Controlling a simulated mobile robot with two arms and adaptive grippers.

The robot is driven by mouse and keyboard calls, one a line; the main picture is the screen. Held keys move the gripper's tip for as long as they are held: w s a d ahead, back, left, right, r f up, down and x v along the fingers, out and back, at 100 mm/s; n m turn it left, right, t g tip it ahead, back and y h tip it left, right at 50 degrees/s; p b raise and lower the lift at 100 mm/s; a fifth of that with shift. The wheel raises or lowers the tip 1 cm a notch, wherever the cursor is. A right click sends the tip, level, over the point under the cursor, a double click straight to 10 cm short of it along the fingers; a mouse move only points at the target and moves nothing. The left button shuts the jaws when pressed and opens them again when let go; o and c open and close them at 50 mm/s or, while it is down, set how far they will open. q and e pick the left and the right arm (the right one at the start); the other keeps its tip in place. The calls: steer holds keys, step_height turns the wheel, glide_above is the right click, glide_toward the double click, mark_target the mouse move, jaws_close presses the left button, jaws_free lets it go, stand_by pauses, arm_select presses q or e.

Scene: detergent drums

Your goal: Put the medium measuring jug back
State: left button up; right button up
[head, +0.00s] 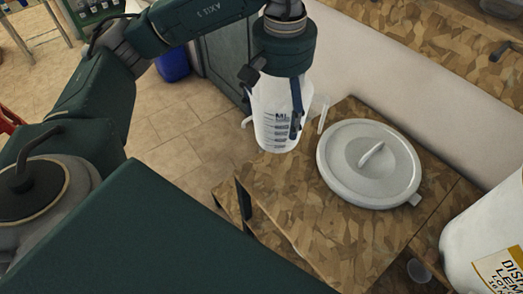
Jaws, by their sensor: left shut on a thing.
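The measuring jug (270,136) is translucent white with dark ML markings. It is upright at the far left part of the wooden-topped table (345,235). My left gripper (273,104) comes down from above and is shut on the jug, with one dark finger across its marked front. A clear handle-like part shows at the jug's right. I cannot tell whether its base touches the table top or hangs just above it. My right gripper is not in view.
A round, pale grey lid with a handle (369,163) lies on the table right of the jug. A large white drum (485,240) with a label stands at the right edge. A small clear cup (419,270) shows low right. A blue container (173,65) stands on the tiled floor.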

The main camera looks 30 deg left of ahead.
arm_select(q)
steer(key=shift+w+a+f, duration=0.15)
steer(key=shift+a+f, duration=0.25)
steer(key=shift+a, duration=0.2)
steer(key=f, duration=0.3)
steer(key=shift+s+a+f+n, duration=0.2)
steer(key=shift+a+f+n, duration=0.1)
steer(key=shift+a+f, duration=0.1)
steer(key=f+p, duration=0.1)
steer(key=f, duration=0.6)
steer(key=f+p, duration=0.2)
steer(key=f, duration=0.5)
steer(key=shift+w+d+f, duration=0.1)
steer(key=shift+d+f, duration=0.1)
steer(key=shift+f, duration=0.15)
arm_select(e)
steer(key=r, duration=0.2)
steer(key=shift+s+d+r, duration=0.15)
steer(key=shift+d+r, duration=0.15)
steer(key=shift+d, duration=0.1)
